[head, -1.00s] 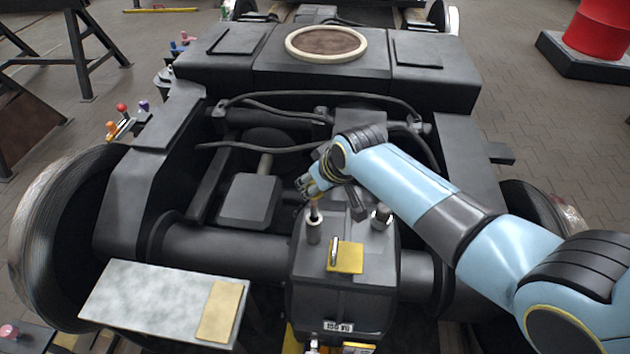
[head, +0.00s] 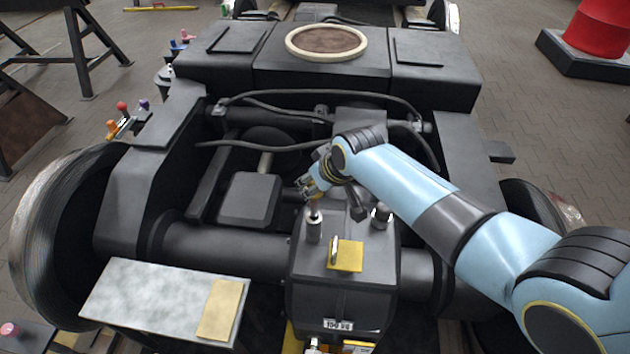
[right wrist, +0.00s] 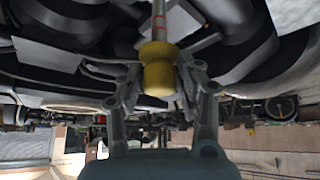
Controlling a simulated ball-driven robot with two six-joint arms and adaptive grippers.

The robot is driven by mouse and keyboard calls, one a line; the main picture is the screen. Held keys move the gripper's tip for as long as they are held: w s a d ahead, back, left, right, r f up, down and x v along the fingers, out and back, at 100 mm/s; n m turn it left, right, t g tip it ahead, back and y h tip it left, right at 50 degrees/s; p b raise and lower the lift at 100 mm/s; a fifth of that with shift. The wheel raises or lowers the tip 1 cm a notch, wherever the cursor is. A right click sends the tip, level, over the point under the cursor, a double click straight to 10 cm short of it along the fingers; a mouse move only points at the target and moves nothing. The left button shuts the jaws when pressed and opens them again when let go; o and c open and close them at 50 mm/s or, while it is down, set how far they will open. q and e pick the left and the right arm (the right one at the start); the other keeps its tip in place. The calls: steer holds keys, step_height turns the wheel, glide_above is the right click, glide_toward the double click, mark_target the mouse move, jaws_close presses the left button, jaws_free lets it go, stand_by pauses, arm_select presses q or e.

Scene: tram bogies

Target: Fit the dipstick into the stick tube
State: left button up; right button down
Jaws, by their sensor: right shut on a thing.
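The dipstick has a yellow knob (right wrist: 157,70) and a thin metal rod with red bands (right wrist: 158,20), both seen in the right wrist view. My right gripper (head: 310,191) is shut on the knob, with one finger on each side of it. In the head view the gripper is just above the short grey stick tube (head: 314,230) on the gearbox top. The rod stands upright between the gripper and the tube mouth. I cannot tell how far its lower end is inside the tube. My left gripper is not in view.
A second capped post (head: 381,219) stands right of the tube. A yellow plate (head: 345,256) with an upright handle lies in front. A pale tray (head: 150,302) with a tan pad is at the front left. Dark hoses (head: 265,148) cross behind the gripper.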

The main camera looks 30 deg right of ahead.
mark_target(316, 209)
steer(key=shift+f+b, duration=3.55)
steer(key=shift+f, duration=1.3)
steer(key=c, duration=0.8)
jaws_free()
steer(key=shift+r, duration=0.15)
steer(key=v, duration=1.1)
steer(key=shift+s+r, duration=0.3)
steer(key=shift+d, duration=0.1)
